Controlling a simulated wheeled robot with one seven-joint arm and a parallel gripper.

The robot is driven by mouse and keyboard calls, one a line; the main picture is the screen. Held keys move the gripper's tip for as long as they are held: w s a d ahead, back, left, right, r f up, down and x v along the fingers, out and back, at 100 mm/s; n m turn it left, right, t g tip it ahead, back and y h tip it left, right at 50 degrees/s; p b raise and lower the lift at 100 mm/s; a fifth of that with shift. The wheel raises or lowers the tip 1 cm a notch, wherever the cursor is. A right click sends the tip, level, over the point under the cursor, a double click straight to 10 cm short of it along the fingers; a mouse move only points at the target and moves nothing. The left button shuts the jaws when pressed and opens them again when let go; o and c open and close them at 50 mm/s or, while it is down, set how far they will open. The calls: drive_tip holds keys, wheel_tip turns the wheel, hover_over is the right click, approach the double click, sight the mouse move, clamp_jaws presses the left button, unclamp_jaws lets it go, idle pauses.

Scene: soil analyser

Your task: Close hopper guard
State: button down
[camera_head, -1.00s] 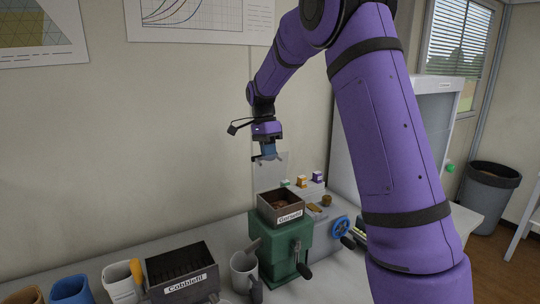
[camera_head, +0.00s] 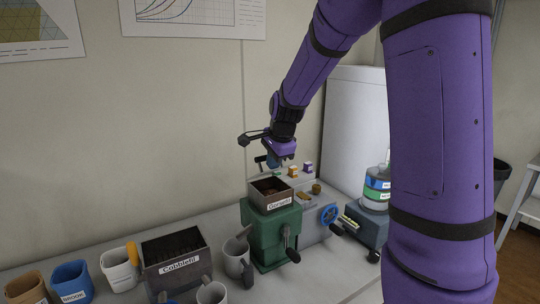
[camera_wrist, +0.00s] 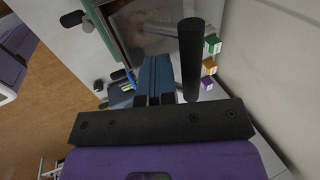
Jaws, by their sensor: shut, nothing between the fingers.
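The green machine (camera_head: 270,232) stands on the bench with a dark open-topped hopper (camera_head: 283,200) labelled on its front; brown material shows inside. In the wrist view the hopper (camera_wrist: 125,28) is at the top, seen from above. I cannot clearly make out the clear guard now; its angle is uncertain. My gripper (camera_head: 272,163) is above and behind the hopper's back edge, pointing down. Its blue fingers (camera_wrist: 154,72) are together and empty. A dark upright rod (camera_wrist: 191,58) is beside the fingers in the wrist view; whether it touches them I cannot tell.
A box labelled Cobblefil (camera_head: 178,262), mugs (camera_head: 237,257) and coloured cups (camera_head: 72,283) stand to the left. The wall is close behind.

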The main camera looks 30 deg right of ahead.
drive_tip(key=shift+s+f, duration=0.9)
drive_tip(key=shift+f, duration=0.1)
drive_tip(key=shift+s+f, duration=0.35)
drive_tip(key=shift+f, duration=0.35)
drive_tip(key=shift+s+f, duration=0.3)
drive_tip(key=shift+f, duration=0.35)
